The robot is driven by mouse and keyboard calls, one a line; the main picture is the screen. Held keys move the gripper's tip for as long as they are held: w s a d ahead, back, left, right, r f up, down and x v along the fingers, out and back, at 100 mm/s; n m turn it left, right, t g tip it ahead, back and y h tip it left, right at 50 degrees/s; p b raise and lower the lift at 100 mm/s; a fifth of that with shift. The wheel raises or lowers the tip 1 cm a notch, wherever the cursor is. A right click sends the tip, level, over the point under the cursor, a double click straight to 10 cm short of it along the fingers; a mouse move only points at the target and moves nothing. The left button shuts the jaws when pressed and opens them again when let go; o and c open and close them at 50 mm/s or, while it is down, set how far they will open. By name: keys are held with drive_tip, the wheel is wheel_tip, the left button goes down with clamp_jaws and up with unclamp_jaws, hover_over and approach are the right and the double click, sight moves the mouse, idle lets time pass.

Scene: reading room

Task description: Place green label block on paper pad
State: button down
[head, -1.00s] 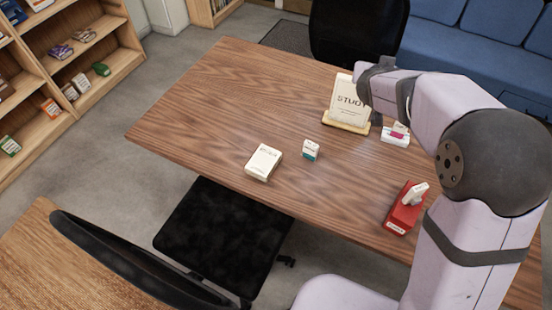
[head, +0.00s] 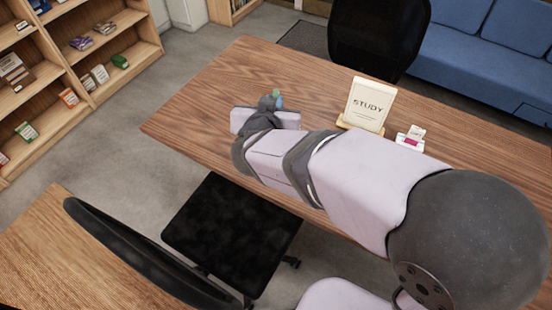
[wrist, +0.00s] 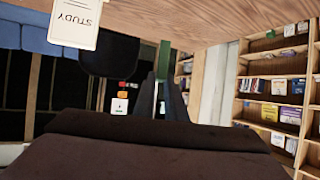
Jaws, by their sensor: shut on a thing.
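In the head view my gripper (head: 272,101) is over the left part of the wooden table. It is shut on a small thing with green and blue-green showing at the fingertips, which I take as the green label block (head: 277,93). In the wrist view a green strip of the block (wrist: 163,58) stands between the dark fingers (wrist: 163,85); its label cannot be read. The paper pad is not seen now; my arm covers the place where it lay in the head view.
A STUDY sign (head: 369,104) stands on the table (head: 205,100), with a white block with a pink label (head: 411,143) beside it. A black chair (head: 235,220) is at the front edge. Shelves (head: 75,85) stand left. The table's far left is clear.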

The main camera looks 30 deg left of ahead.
drive_tip(key=f, duration=2)
drive_tip(key=shift+w+f, duration=0.2)
drive_tip(key=shift+f, duration=0.15)
drive_tip(key=c, duration=2.2)
unclamp_jaws()
drive_tip(key=o, duration=0.4)
